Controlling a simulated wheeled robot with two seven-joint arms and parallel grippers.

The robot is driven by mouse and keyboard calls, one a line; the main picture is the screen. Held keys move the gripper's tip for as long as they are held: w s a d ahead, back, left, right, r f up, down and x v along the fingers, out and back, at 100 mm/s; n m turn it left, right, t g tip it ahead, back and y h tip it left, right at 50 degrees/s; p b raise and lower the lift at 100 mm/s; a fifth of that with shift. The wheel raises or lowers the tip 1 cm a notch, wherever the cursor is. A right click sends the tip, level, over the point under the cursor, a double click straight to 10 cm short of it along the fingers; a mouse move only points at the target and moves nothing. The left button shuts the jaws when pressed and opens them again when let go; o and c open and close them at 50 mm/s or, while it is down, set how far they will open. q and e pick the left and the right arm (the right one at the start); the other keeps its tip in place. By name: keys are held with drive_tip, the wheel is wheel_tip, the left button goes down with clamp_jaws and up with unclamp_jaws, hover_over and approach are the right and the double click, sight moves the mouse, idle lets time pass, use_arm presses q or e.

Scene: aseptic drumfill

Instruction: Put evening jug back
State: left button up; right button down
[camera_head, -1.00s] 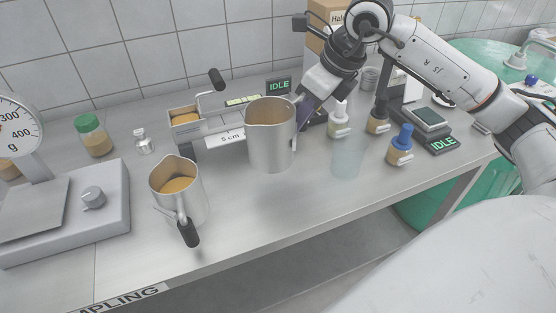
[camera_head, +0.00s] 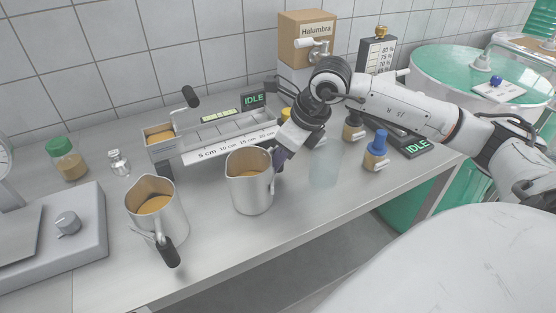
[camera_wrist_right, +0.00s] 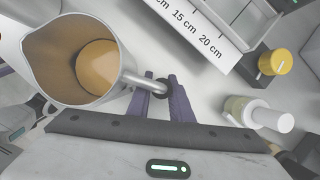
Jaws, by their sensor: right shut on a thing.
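A steel jug (camera_head: 250,190) with brown liquid inside is upright at the middle of the bench, in front of the ruler-marked trough. My right gripper (camera_head: 279,162) is shut on its handle, at the jug's right side. In the right wrist view the purple fingers (camera_wrist_right: 165,90) pinch the handle, and the jug (camera_wrist_right: 100,95) is beside them on the left. I cannot tell whether its base touches the bench. A second steel jug (camera_head: 170,222) with brown liquid and a black handle stands to the left. No label shows which is the evening jug. My left gripper is not in view.
The trough device (camera_head: 215,140) with a centimetre scale is behind the held jug. A clear beaker (camera_head: 325,165) and a blue-capped bottle (camera_head: 376,152) stand to the right. A scale (camera_head: 70,240) is at the left. Bare bench lies between the jugs.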

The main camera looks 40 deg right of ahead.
drive_tip(key=c, duration=1.6)
unclamp_jaws()
drive_tip(key=shift+r+p, duration=0.25)
drive_tip(key=shift+p, duration=0.05)
drive_tip(key=v, duration=1.1)
drive_tip(key=shift+s+d+r+b, duration=0.1)
drive_tip(key=shift+s+r+b, duration=0.05)
drive_tip(key=shift+r+b, duration=0.15)
